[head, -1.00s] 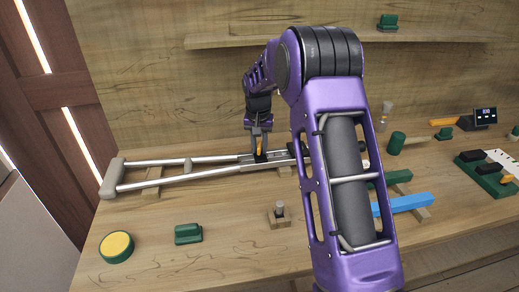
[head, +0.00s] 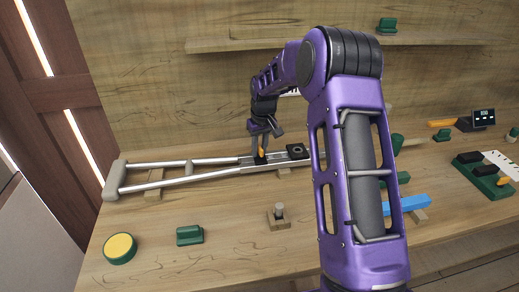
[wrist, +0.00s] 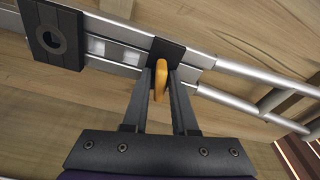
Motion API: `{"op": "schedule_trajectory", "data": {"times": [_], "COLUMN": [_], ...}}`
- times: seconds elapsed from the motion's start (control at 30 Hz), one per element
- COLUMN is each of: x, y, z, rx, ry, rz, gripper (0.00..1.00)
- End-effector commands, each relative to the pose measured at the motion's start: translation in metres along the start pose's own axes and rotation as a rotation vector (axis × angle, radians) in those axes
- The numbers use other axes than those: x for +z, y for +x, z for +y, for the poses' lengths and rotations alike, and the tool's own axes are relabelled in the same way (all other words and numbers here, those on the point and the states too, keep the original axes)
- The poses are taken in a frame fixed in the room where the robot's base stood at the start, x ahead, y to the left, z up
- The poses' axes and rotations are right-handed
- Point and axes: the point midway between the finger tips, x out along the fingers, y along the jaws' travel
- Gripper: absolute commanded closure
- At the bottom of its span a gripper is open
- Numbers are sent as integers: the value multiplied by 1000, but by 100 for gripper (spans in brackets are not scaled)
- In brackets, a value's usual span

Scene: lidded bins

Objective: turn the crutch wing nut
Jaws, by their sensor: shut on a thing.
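The crutch (head: 170,184) lies on its side on the bench, its grey padded end (head: 114,181) to the left. Its yellow wing nut (head: 261,152) sits on a dark block on the crutch's metal shaft. In the wrist view the wing nut (wrist: 160,82) is seen edge-on between my fingertips. My gripper (wrist: 161,80) points down over the shaft and is shut on the wing nut. It also shows in the head view (head: 261,140), tilted. The far right of the crutch is hidden behind my arm.
A black block with a round hole (head: 297,151) sits farther right along the shaft. A green and yellow round button (head: 120,247), a green block (head: 189,235) and a small wooden post (head: 279,215) stand in front. A shelf (head: 240,45) runs behind.

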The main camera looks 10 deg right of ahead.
Motion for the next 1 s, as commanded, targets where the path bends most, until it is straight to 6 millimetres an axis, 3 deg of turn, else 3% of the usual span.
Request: {"op": "schedule_trajectory", "data": {"times": [0.13,0.47,0.73,1.0], "x": [0,0,0,0], "y": [0,-1,-2,0], "z": [0,0,0,0], "rx": [-17,-22,-63,-70], "ry": [-100,-136,-407,-458], "rz": [-2,-2,-2,-1], "gripper": [100,100,100,100]}}
